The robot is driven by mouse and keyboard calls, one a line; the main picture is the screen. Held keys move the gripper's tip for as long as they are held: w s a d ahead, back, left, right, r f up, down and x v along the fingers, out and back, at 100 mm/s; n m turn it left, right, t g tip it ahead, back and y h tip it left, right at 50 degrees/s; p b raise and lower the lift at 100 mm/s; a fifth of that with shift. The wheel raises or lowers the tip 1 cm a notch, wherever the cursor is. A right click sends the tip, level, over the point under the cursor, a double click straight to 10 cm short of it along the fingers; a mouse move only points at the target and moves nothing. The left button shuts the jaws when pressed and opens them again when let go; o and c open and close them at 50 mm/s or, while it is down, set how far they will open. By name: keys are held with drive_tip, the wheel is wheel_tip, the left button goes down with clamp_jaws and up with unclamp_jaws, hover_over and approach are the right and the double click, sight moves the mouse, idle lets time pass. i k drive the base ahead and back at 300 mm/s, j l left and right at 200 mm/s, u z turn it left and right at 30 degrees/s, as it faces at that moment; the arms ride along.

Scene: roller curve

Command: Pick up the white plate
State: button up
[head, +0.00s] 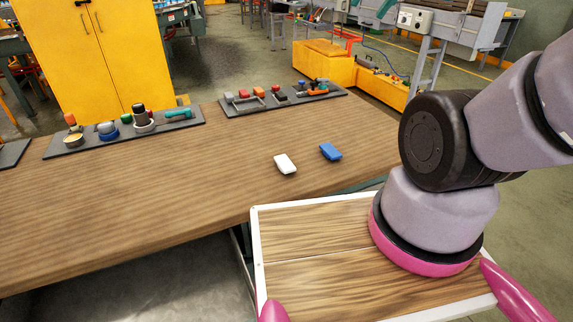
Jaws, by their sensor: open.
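The white plate (285,164) is a small, thick, rounded-corner block. It lies flat on the brown wooden table (180,192), near the table's right part. A blue block (330,151) of similar shape lies just to its right and slightly farther back, apart from it. My arm shows at the right side of the head view, well to the right of the white plate. Nothing touches or covers the white plate.
Grey trays (123,132) and (282,97) with several knobs and parts stand along the table's back edge. A white-framed wooden surface (300,225) lies in front, partly behind my arm. A yellow cabinet (88,50) stands behind. The table's middle is clear.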

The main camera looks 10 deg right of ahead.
sight(285, 165)
drive_tip(key=k+l+u, duration=0.2)
drive_tip(key=l, duration=0.25)
drive_tip(key=k+j+u, duration=0.2)
drive_tip(key=k, duration=0.25)
drive_tip(key=k+j, duration=0.1)
drive_tip(key=j, duration=1)
drive_tip(key=k+u, duration=0.05)
